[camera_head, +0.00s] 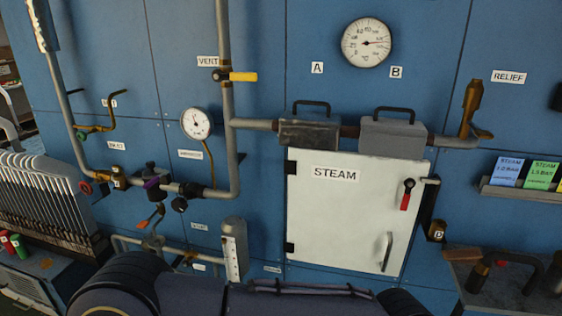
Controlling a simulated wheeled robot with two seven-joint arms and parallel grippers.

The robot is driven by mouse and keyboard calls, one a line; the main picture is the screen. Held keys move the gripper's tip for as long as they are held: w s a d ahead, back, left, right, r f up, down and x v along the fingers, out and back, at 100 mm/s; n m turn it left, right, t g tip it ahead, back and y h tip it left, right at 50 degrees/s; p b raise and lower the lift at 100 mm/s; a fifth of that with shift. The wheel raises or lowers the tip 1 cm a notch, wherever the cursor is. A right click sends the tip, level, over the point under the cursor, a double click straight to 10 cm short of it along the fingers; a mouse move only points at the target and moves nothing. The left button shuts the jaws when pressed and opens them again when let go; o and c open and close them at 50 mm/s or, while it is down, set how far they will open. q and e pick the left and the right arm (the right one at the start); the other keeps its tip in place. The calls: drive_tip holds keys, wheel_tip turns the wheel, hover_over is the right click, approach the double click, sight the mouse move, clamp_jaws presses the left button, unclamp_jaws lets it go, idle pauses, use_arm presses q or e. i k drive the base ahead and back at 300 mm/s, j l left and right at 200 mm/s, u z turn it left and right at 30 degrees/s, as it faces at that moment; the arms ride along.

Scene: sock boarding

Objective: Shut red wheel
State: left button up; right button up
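A small red wheel (86,188) sits on the left side of the blue panel, at the left end of a brass valve (119,177) on the grey pipe. It is small in the picture, and I cannot tell how far it is turned. Neither of my grippers shows in the head view.
A purple wheel (152,184) and a green wheel (81,136) are near the red one. A pressure gauge (196,123) is up and to the right. A ribbed metal rack (45,200) stands at the left. The white STEAM door (345,225) is closed.

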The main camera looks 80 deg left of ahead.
sight(89, 187)
drive_tip(key=u, duration=4.2)
drive_tip(key=i+j, duration=0.65)
drive_tip(key=i+j+z, duration=0.1)
drive_tip(key=i+j, duration=0.55)
drive_tip(key=i+j+z, duration=0.1)
drive_tip(key=i+j, duration=0.5)
drive_tip(key=j, duration=0.25)
